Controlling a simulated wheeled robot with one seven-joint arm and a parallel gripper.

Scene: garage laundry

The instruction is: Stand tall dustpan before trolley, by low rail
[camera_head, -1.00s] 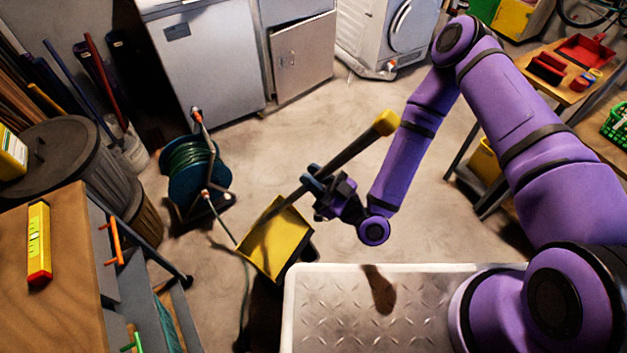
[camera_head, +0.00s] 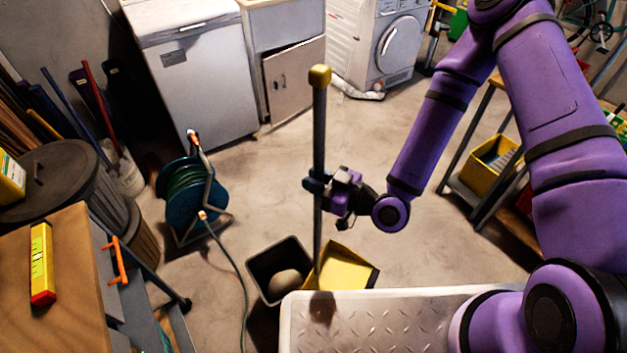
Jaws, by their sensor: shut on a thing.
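The tall dustpan has a yellow pan (camera_head: 345,270), a long dark handle and a yellow end knob (camera_head: 320,75). My gripper (camera_head: 318,184) is shut on the handle around its middle. The handle stands nearly upright, with the pan at the bottom. The pan's near part is hidden behind the metal plate edge, and I cannot tell whether it touches the floor. A wood-topped unit (camera_head: 60,290) with a grey side and orange handle stands at left, perhaps the trolley. A dark low bar (camera_head: 160,275) runs beside it; I cannot tell whether it is the rail.
A dark open bin (camera_head: 265,280) holding a rounded thing stands just left of the pan. A hose reel (camera_head: 180,195) trails its hose across the floor. A bench with a yellow crate (camera_head: 490,160) stands at right. The floor (camera_head: 270,185) between reel and gripper is clear.

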